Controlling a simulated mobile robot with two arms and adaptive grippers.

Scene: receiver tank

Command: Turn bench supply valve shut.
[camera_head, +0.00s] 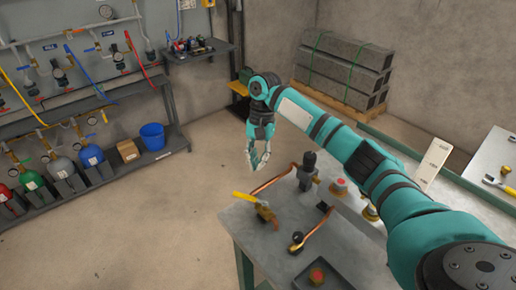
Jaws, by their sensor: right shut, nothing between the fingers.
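The bench supply valve (266,213) is a brass valve near the left edge of the grey bench top (337,248). Its yellow lever (245,197) points up and left, out past the bench edge. A copper pipe (283,180) runs from the valve area toward a dark fitting (307,168). My right gripper (257,168) hangs above and beyond the lever, pointing down, apart from it in the picture. It is shut and empty. My right arm reaches in from the lower right. My left gripper is out of view.
A red push button (339,186), a gauge-like knob (297,237) and a dark tray (320,275) are on the bench. At left, a rack holds gas bottles (61,168) and a blue bucket (152,135). Bare floor (190,220) lies between.

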